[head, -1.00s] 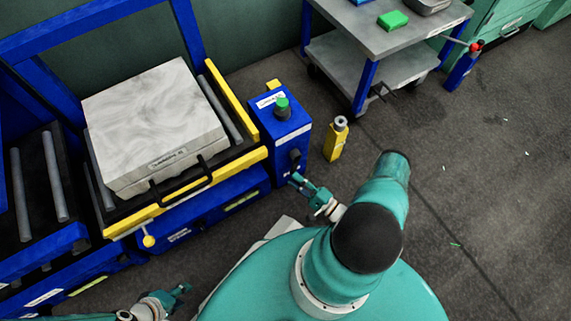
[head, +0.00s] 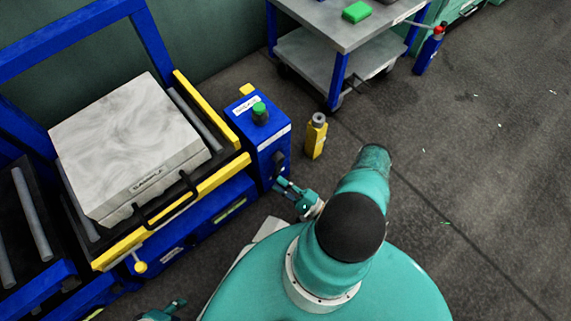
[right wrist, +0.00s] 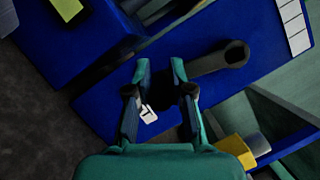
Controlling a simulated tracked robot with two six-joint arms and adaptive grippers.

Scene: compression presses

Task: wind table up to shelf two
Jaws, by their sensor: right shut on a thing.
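The lift table, with a yellow-edged roller top (head: 208,183) and a blue base, stands at the left in the head view. A pale marbled block (head: 125,140) with a label on its front lies on the rollers. A blue box (head: 271,143) with a green knob (head: 260,113) stands at the table's right end. A dark crank (right wrist: 222,60) projects from a blue face in the right wrist view. My right gripper (right wrist: 160,72) is shut at the crank's near end, its grip partly hidden; the head view shows it beside the box (head: 278,182). My left gripper (head: 180,303) is at the bottom edge, its fingers unclear.
A blue rack with rollers (head: 30,215) adjoins the table at the left. A yellow bottle-like object (head: 316,137) stands on the floor right of the box. A grey cart (head: 335,28) with a green block (head: 356,11) is behind.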

